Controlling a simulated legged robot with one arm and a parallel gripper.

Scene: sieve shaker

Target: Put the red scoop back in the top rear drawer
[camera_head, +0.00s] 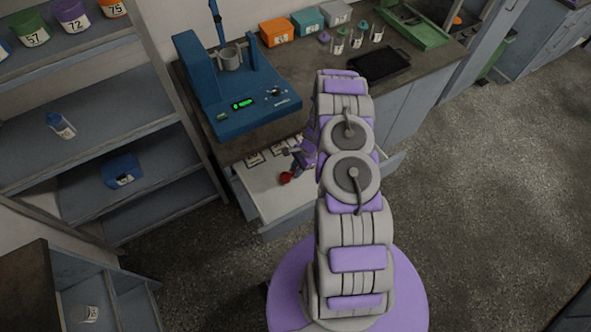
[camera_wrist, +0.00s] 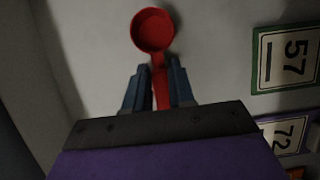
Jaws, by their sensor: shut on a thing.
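The red scoop (camera_head: 286,177) is low inside or just over the open top drawer (camera_head: 262,207) under the counter. My gripper (camera_head: 296,158) reaches down into that drawer. In the wrist view, my gripper (camera_wrist: 159,90) is shut on the handle of the red scoop (camera_wrist: 153,32), with the round bowl pointing away from the fingers. The pale drawer bottom (camera_wrist: 95,50) lies beneath the scoop. I cannot tell whether the scoop touches it.
Numbered cards 57 (camera_wrist: 287,62) and 72 (camera_wrist: 288,134) lie in the drawer to the right in the wrist view. A blue machine (camera_head: 240,105) with a metal cup stands on the counter above. Shelves (camera_head: 110,135) stand at the left.

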